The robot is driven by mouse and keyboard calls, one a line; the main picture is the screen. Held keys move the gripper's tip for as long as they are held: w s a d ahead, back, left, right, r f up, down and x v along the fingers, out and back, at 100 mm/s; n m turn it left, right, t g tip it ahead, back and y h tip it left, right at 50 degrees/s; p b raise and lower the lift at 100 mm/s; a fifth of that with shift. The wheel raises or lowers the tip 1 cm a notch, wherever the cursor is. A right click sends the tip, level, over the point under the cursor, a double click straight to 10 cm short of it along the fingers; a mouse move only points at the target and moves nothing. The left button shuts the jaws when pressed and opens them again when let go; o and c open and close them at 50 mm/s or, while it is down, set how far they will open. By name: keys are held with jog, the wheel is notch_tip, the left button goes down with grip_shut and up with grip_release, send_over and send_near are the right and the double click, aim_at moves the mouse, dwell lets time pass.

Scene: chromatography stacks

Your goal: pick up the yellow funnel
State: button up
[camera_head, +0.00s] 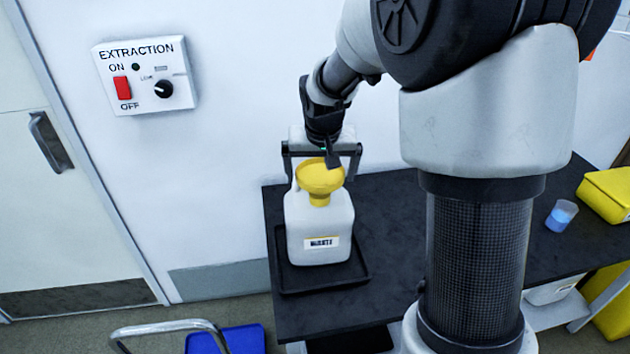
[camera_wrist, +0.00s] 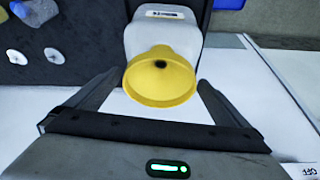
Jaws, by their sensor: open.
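The yellow funnel (camera_head: 320,178) sits upright in the mouth of a white waste container (camera_head: 318,222), which carries a label on its front. The container stands in a black tray (camera_head: 322,282) on the dark bench. My gripper (camera_head: 322,172) is at the funnel's height in the head view, with its fingers spread wide to either side of the funnel's rim. In the wrist view the funnel (camera_wrist: 160,77) lies ahead between the two open fingertips (camera_wrist: 160,82). Nothing is held. Whether a finger touches the rim cannot be told.
A wall with an extraction switch box (camera_head: 147,75) is behind and left. The dark bench (camera_head: 385,215) is partly hidden by my arm. A small blue cup (camera_head: 561,215) and a yellow bin (camera_head: 608,194) are at the right. A cart handle (camera_head: 165,328) and blue tray (camera_head: 240,340) are below left.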

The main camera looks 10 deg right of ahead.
aim_at(320, 175)
jog(key=shift+x, duration=3.35)
jog(key=shift+w+r, duration=0.1)
jog(key=c, duration=0.8)
notch_tip(320, 175, up, 10)
jog(key=shift+f+p, duration=0.1)
jog(key=shift+p, duration=0.25)
notch_tip(320, 175, up, 3)
jog(key=shift+r+p, duration=0.1)
jog(key=shift+p, duration=0.8)
